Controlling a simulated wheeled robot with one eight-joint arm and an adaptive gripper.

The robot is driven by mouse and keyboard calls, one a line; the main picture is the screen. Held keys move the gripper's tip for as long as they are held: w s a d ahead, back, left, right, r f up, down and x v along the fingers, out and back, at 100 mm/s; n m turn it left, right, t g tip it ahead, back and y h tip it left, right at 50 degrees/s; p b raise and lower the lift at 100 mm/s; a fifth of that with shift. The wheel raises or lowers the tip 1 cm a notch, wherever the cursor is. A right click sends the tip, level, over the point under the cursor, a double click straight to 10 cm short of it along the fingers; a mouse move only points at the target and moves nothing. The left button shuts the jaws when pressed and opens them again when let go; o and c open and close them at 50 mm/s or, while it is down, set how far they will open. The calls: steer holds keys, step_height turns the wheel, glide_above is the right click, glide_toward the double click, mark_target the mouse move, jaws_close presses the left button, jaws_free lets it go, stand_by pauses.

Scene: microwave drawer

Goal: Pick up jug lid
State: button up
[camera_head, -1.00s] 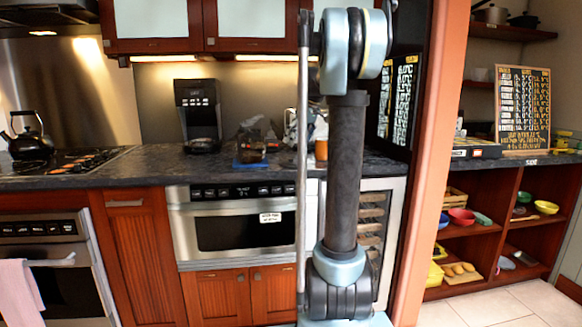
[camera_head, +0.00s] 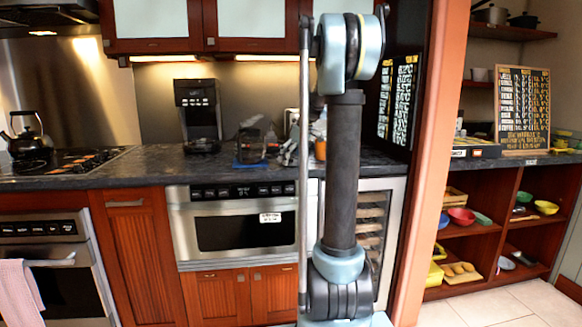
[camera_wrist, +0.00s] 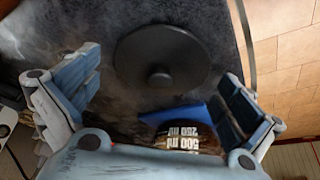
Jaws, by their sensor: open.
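The jug lid (camera_wrist: 162,57) is a dark, flat round disc with a small central knob. It shows in the upper middle of the wrist view, against the dark counter. My gripper (camera_wrist: 160,78) is open and empty, with one finger to the left of the lid and one to the right, apart from it. The jug (camera_wrist: 185,137), with white "500 ml" and "250 ml" markings, shows below the lid in that view. In the head view the jug (camera_head: 249,148) stands on the counter; my gripper is largely hidden behind my arm, and I cannot make out the lid clearly.
A blue mat or board (camera_wrist: 205,114) lies by the jug. The dark counter (camera_head: 130,172) ends at a front edge. A coffee maker (camera_head: 199,115) stands left of the jug, and a kettle (camera_head: 29,136) is on the stove. An orange container (camera_head: 320,148) is beside my arm.

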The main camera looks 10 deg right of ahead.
steer(key=shift+c, duration=0.2)
steer(key=c, duration=0.8)
steer(key=shift+o, duration=0.2)
